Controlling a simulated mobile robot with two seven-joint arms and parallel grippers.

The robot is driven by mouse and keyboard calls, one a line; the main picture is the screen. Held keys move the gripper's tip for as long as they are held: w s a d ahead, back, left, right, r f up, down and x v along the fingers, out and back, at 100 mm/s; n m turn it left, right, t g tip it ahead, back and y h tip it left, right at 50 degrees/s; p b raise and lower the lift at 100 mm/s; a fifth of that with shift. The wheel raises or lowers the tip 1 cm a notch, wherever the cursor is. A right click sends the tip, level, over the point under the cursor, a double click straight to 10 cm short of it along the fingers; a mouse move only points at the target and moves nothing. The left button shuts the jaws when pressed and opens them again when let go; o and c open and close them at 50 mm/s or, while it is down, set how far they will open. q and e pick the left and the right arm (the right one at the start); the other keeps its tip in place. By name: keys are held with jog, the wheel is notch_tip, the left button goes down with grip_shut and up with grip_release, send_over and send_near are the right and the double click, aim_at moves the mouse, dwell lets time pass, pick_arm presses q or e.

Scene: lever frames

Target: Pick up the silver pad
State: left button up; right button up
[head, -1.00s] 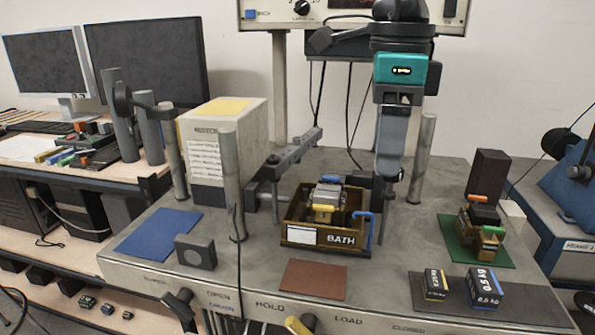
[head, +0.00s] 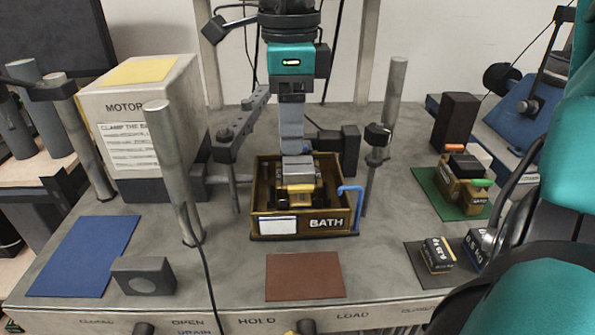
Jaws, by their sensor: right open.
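The silver pad (head: 299,169) appears to be the grey block inside the brown tray marked BATH (head: 275,234), near its middle. A yellow part (head: 300,188) shows at its front side. My right gripper (head: 292,150) hangs down from the top of the view, with its grey fingers just above or behind the pad's top. It is open, but its fingers are seen nearly edge-on and overlap. Whether they touch the pad, I cannot tell. The pad's far side is partly hidden by the fingers. My left gripper is not in view.
Metal posts (head: 170,165) and a grey arm-like clamp (head: 238,125) stand left of the tray; another post (head: 376,160) stands right. A blue handle (head: 357,205) is at the tray's right. Dark weights (head: 438,254) lie front right. A brown mat (head: 305,276) is bare.

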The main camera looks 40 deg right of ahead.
aim_at(294, 164)
jog(key=f, duration=0.5)
jog(key=shift+s+d, duration=0.1)
jog(key=shift+d, duration=0.2)
jog(key=shift+f, duration=0.35)
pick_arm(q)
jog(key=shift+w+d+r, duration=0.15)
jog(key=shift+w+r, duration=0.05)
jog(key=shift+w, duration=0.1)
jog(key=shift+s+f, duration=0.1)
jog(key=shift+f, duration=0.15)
pick_arm(e)
jog(key=shift+r, duration=0.1)
jog(key=c, duration=1.1)
jog(key=shift+r, duration=0.1)
pick_arm(q)
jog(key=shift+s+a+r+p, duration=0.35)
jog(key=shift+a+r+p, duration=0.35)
jog(key=shift+p, duration=0.55)
pick_arm(e)
notch_tip(294, 164, up, 20)
jog(key=shift+f, duration=0.2)
